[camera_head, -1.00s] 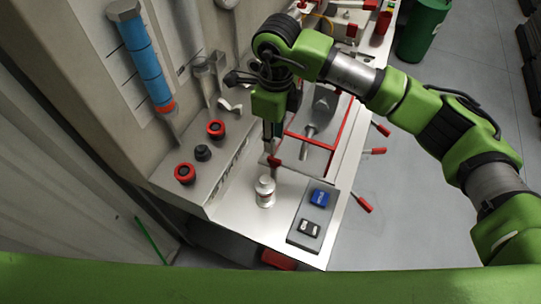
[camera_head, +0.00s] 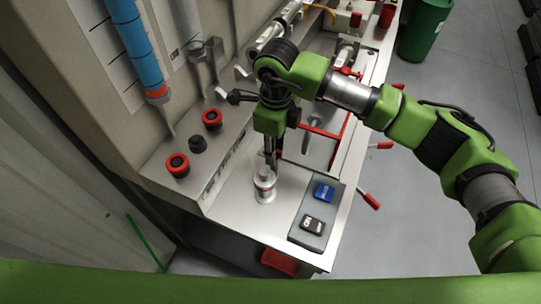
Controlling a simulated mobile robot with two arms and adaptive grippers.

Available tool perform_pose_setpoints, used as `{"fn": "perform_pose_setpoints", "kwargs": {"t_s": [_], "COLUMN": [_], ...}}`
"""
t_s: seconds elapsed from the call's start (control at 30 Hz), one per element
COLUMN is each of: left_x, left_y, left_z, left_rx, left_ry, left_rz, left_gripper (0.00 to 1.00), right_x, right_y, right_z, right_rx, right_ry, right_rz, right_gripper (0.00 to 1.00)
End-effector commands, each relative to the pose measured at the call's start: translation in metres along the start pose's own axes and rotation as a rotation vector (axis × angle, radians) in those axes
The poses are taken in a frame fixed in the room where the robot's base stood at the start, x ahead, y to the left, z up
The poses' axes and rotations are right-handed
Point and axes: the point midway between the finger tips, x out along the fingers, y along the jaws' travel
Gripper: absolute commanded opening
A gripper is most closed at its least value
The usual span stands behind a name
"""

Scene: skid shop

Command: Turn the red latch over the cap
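The white and silver cap (camera_head: 264,189) stands upright on the metal worktop, near the middle of the view. My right gripper (camera_head: 270,166) points down directly behind and above it, its fingertips close to or touching the cap's top; I cannot tell which. The fingers look close together, but the gap between them is too small to judge. A small bit of red, possibly the latch (camera_head: 279,153), shows just beside the fingers; the rest of it is hidden behind them. My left gripper is not in view.
Red-ringed knobs (camera_head: 177,165) sit on the ledge to the left. Red-handled levers (camera_head: 371,201) stick out past the right edge. A red frame (camera_head: 322,132) lies behind.

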Motion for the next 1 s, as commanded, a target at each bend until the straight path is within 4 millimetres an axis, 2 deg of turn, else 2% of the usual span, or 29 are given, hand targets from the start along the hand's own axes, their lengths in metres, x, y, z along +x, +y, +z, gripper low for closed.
{"fn": "perform_pose_setpoints", "kwargs": {"t_s": [0.27, 0.37, 0.57, 1.0], "left_x": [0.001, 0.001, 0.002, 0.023], "left_y": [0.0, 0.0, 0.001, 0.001], "left_z": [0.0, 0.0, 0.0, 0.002], "left_rx": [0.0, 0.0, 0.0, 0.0], "left_ry": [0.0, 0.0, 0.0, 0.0], "left_rz": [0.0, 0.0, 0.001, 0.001], "left_gripper": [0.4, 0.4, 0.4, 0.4], "right_x": [0.001, 0.001, 0.001, 0.004], "right_y": [0.0, 0.0, 0.0, 0.0], "right_z": [0.0, 0.0, 0.0, 0.0], "right_rx": [0.0, 0.0, -0.002, -0.158], "right_ry": [0.0, 0.0, 0.0, -0.001], "right_rz": [0.0, 0.0, 0.0, 0.0], "right_gripper": [0.28, 0.05, 0.05, 0.06]}}
